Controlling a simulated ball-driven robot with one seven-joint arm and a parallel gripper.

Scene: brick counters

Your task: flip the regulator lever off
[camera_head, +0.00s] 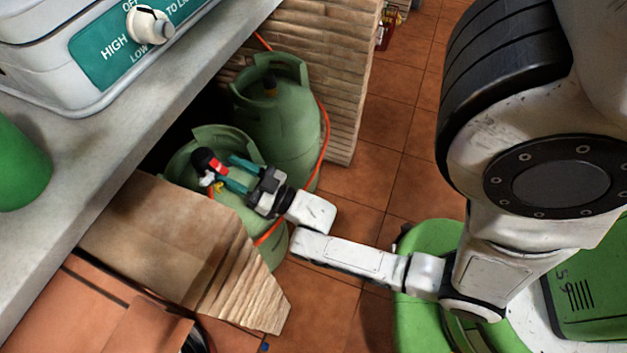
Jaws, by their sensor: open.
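The regulator (205,163) sits on top of the nearer green gas cylinder (238,219), under the counter. It has a red and black top with pale and yellow parts below it. Which part is the lever is too small to tell. My gripper (233,174) reaches in from the right. Its two teal fingers are open, with the tips close to the regulator's right side. I cannot tell whether they touch it.
A second green cylinder (275,120) stands behind, with an orange hose (325,135) along its side. A brick wall (335,90) rises behind it, and a brick pillar (185,250) stands in front. The grey counter (170,88) overhangs at left. Tiled floor (395,120) is clear at centre right.

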